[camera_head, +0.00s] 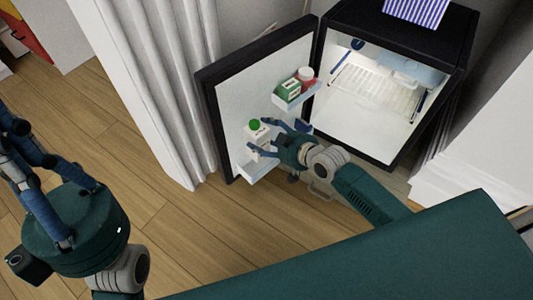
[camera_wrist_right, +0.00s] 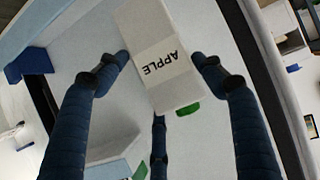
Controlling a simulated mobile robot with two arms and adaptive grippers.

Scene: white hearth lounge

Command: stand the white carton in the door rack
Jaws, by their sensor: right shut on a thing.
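The white carton (camera_head: 259,133) with a green cap is upright or nearly so in front of the inner face of the open fridge door. My right gripper (camera_head: 265,138) is shut on it. In the right wrist view the carton (camera_wrist_right: 158,58) shows the word APPLE between two fingers. The lower door rack (camera_head: 258,170) is just below the carton; I cannot tell whether its base touches the rack. My left gripper (camera_head: 22,145) is at the left edge, fingers apart and empty, tips partly cut off.
The upper door rack (camera_head: 297,97) holds a green box (camera_head: 289,89) and a red jar with a white part (camera_head: 306,77). The fridge (camera_head: 385,85) stands open to the right, lit inside. A white curtain (camera_head: 165,90) hangs left of the door. Wooden floor is free in front.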

